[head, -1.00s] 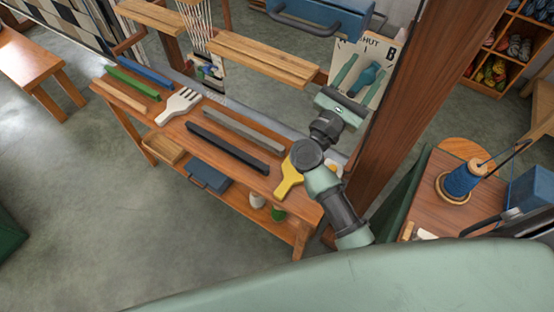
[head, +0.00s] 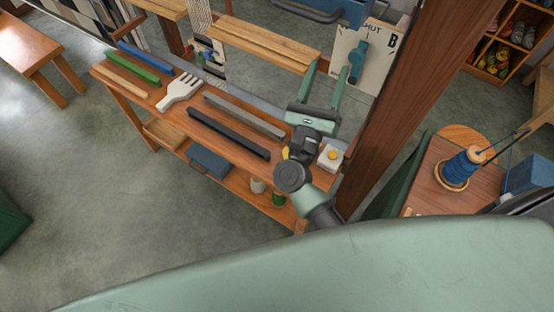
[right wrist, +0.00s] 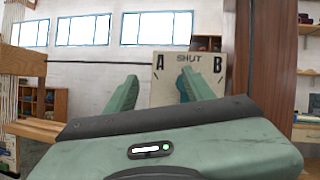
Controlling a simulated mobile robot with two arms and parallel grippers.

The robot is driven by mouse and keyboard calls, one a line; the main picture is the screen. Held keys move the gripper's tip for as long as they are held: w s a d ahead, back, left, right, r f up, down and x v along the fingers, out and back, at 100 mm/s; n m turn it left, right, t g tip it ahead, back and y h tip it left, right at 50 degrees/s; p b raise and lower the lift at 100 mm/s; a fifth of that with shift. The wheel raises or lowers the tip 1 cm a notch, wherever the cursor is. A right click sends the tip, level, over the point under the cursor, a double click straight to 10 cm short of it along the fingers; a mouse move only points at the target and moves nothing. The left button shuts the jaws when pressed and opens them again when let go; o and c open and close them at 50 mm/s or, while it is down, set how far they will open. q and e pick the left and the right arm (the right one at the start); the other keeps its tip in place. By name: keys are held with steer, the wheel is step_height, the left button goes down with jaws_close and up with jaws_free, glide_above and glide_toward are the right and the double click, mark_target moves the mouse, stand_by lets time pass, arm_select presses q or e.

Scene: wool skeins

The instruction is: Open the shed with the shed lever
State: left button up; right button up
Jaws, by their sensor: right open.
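The shed lever (head: 358,58) is a teal handle on a pale panel (head: 375,75) beside the wooden post. It stands roughly upright below the word SHUT; B is at the right. My right gripper (head: 328,70) is open and empty in the head view, its two green fingers pointing at the panel just left of the lever. In the right wrist view the gripper (right wrist: 159,77) faces the panel (right wrist: 163,92), marked A, SHUT and B. There the right finger overlaps the panel, and I cannot clearly tell the lever from it. My left gripper is out of view.
A wooden post (head: 415,95) stands right of the panel. Below is a bench with a white fork-like comb (head: 180,93), dark bar (head: 228,134) and other sticks. A blue part with a dark handle (head: 345,10) hangs above. A blue spool (head: 463,168) stands at right.

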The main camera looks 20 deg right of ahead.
steer(key=a+f+n+y, duration=0.1)
steer(key=a+n+y, duration=0.7)
steer(key=n, duration=0.4)
steer(key=a+f+n+y, duration=0.1)
steer(key=a+n+y, duration=0.4)
steer(key=n+y, duration=0.65)
steer(key=s+f+n+g, duration=0.8)
steer(key=s+f+n, duration=0.1)
steer(key=f+n, duration=0.4)
steer(key=shift+a, duration=0.35)
steer(key=shift+n+h, duration=0.25)
